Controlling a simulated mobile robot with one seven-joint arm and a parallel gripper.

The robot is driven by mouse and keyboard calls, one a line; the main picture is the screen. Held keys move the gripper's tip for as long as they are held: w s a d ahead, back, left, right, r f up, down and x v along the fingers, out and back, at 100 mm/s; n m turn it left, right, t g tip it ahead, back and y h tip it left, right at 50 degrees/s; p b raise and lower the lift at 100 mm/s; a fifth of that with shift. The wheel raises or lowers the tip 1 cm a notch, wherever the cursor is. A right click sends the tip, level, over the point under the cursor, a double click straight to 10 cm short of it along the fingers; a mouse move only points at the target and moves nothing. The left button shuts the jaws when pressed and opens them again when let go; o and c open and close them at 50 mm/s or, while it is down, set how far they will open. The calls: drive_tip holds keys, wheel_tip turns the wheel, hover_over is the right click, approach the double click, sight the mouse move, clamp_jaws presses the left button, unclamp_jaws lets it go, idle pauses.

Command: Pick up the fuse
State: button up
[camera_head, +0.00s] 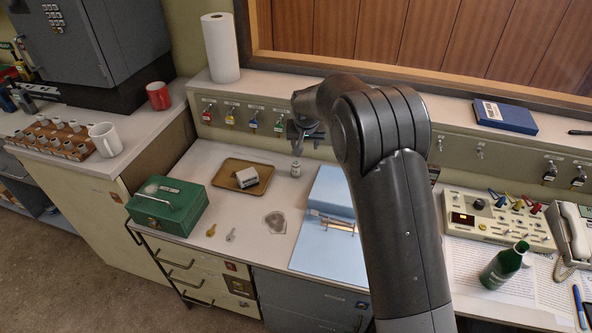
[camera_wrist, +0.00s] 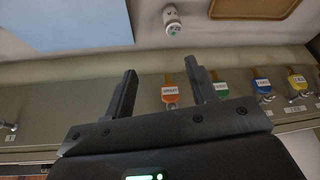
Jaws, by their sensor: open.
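My gripper (camera_head: 306,132) is at the key panel, above and behind this cylinder. In the wrist view my gripper (camera_wrist: 161,68) has its two fingers wide apart with nothing held. The cylinder lies beyond the fingertips, apart from them. An orange key tag (camera_wrist: 170,95) shows between the fingers, against the panel.
A brown tray (camera_head: 229,184) holding a pale block, a green cash box (camera_head: 166,208), loose keys, a glass-like dish (camera_head: 275,222) and an open blue binder (camera_head: 322,252) surround the spot. More tagged keys hang along the panel (camera_head: 440,140). A green bottle (camera_head: 500,268) stands right.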

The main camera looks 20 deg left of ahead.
approach(296, 163)
drive_tip(key=a+f, duration=0.1)
drive_tip(key=x, duration=0.5)
drive_tip(key=shift+w+r, duration=0.15)
drive_tip(key=shift+w, duration=0.15)
drive_tip(key=shift+d+x, duration=0.2)
drive_tip(key=shift+x, duration=1.4)
drive_tip(key=shift+d+x, duration=0.2)
drive_tip(key=shift+x, duration=1.45)
drive_tip(key=shift+s, duration=0.2)
drive_tip(key=c, duration=1.1)
